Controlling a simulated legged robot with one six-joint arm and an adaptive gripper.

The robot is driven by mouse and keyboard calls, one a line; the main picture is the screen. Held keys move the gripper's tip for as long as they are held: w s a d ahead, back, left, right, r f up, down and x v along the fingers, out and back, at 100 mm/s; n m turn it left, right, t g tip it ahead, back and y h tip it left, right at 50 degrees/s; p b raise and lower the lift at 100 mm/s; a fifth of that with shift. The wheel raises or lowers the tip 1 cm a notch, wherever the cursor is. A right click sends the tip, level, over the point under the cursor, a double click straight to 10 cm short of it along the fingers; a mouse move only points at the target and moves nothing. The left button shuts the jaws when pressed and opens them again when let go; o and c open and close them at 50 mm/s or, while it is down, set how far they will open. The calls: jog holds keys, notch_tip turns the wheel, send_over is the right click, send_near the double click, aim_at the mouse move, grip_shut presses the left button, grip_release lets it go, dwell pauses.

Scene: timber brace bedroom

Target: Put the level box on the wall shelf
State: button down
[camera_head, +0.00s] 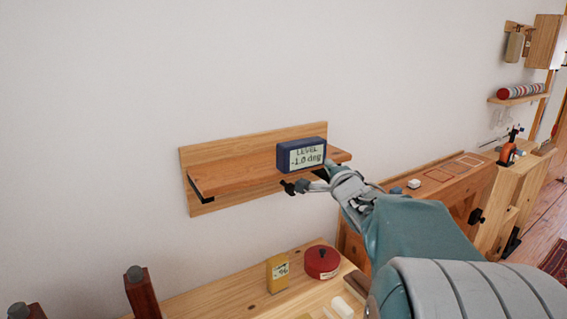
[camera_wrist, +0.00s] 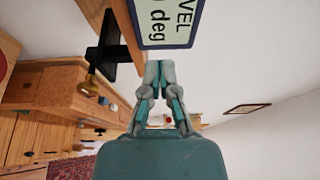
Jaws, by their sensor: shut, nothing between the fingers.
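The level box (camera_head: 301,155) is a dark blue block with a pale display reading "LEVEL -1.0 deg". It sits upright on the right part of the wooden wall shelf (camera_head: 235,174), display facing out. In the wrist view the box (camera_wrist: 168,22) is at the top, cut off by the frame edge. My gripper (camera_head: 326,178) is at the shelf's front edge, just below and right of the box. In the wrist view my gripper (camera_wrist: 160,68) has its fingertips together and empty, with a small gap showing between them and the box.
A black bracket (camera_head: 290,188) is under the shelf close to my gripper; it also shows in the wrist view (camera_wrist: 108,50). Below, a wooden bench holds a yellow block (camera_head: 277,273) and a red round case (camera_head: 322,262). The shelf's left part is bare.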

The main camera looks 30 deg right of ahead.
aim_at(312, 159)
jog(key=shift+w+a, duration=0.4)
jog(key=shift+w, duration=0.25)
jog(key=shift+w+a, duration=0.35)
jog(key=shift+w, duration=0.55)
jog(key=shift+w+d, duration=0.15)
jog(key=shift+d, duration=0.05)
jog(key=shift+w+a, duration=0.25)
jog(key=shift+w, duration=0.05)
jog(key=w+a, duration=0.1)
jog(key=w, duration=0.3)
jog(key=w+a, duration=0.1)
jog(key=w, duration=0.1)
jog(key=shift+a, duration=0.35)
